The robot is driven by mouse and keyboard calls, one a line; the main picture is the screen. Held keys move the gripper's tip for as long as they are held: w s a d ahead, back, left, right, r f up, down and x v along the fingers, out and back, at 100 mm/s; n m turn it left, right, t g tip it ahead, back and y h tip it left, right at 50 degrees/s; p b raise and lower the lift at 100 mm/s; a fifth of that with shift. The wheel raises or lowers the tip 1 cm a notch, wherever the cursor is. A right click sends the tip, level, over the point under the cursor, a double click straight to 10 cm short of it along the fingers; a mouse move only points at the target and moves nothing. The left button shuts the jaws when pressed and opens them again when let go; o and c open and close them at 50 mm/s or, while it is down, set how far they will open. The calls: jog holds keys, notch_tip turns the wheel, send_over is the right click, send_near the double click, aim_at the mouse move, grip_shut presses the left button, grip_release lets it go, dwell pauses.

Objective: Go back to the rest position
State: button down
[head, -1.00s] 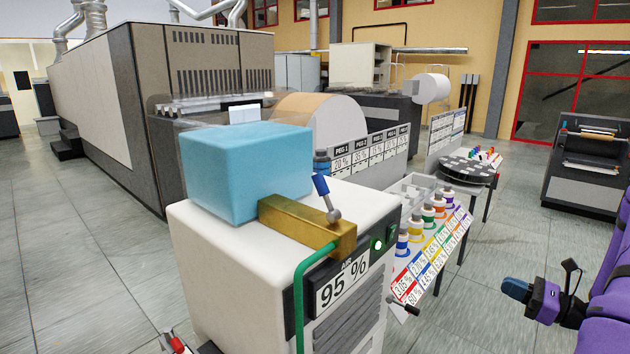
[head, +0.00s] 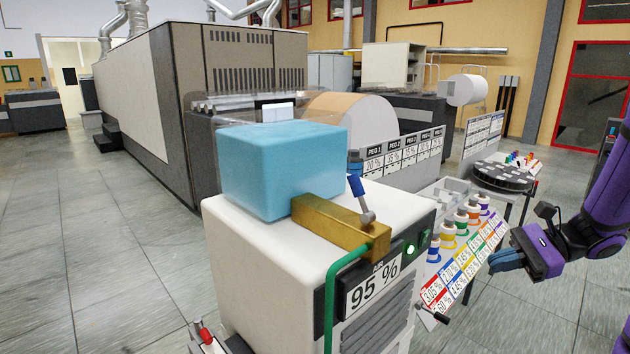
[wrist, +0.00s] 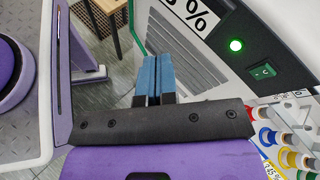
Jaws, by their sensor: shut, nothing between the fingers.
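My gripper (head: 507,261) is at the right of the head view, at the end of my purple arm. Its blue fingers are together with nothing between them. In the wrist view the two blue fingers (wrist: 152,76) lie side by side and point at the lower front of the white machine. The gripper is apart from the machine and from the colour bottles in the head view.
A white machine (head: 265,262) with a "95 %" label stands close in front, a blue block (head: 284,170) and brass valve (head: 340,222) on top. Open floor (head: 120,260) lies to the left.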

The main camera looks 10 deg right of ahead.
jog(key=s+a+r+n+t+h, duration=0.1)
jog(key=s+a+r+n+h, duration=1.2)
jog(key=r+n, duration=0.2)
jog(key=shift+s+r+n+t, duration=0.3)
jog(key=shift+s+r+n, duration=0.1)
jog(key=shift+n, duration=0.5)
